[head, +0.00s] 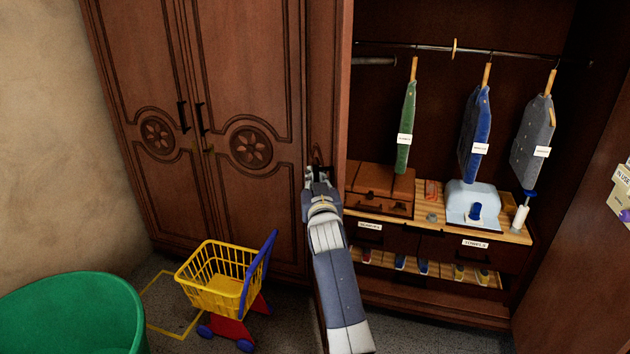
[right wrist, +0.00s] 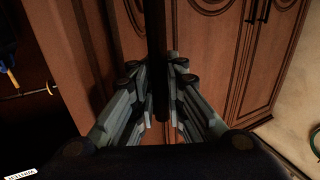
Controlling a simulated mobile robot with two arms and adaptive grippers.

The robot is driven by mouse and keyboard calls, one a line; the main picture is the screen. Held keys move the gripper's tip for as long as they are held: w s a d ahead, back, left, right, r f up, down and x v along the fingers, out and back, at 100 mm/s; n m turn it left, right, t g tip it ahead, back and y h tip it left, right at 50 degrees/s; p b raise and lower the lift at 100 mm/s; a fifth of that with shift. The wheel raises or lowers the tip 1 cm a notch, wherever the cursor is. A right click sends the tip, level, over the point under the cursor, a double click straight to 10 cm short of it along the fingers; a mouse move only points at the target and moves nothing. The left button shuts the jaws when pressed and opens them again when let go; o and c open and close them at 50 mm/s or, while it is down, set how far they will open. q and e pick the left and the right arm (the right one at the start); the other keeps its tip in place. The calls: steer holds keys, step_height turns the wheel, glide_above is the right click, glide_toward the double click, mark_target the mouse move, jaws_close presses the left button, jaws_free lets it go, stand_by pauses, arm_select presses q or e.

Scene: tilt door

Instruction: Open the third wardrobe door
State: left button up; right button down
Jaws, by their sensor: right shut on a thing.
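The wardrobe's third door (head: 328,85) is brown wood. In the head view it stands swung out at an angle, seen narrow, and the compartment to its right is open to view. My right gripper (head: 318,175) is at this door's handle. In the right wrist view a dark vertical handle bar (right wrist: 157,60) runs between the fingers of my right gripper (right wrist: 160,112), which is shut on it. The gripper covers part of the handle in the head view. My left gripper is not in view.
Two closed wardrobe doors (head: 240,85) are at left. Hanging clothes (head: 475,125) and shelves fill the open compartment. Another open door (head: 580,250) is at right. A yellow toy cart (head: 215,282) and green tub (head: 70,315) stand on the floor in front.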

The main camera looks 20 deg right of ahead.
mark_target(344, 155)
steer(key=shift+a+f, duration=0.1)
steer(key=shift+f, duration=0.25)
steer(key=c, duration=1.6)
jaws_free()
steer(key=shift+c, duration=0.2)
steer(key=shift+s+r, duration=0.1)
steer(key=shift+r, duration=0.2)
step_height(344, 155, up, 10)
steer(key=shift+c, duration=0.6)
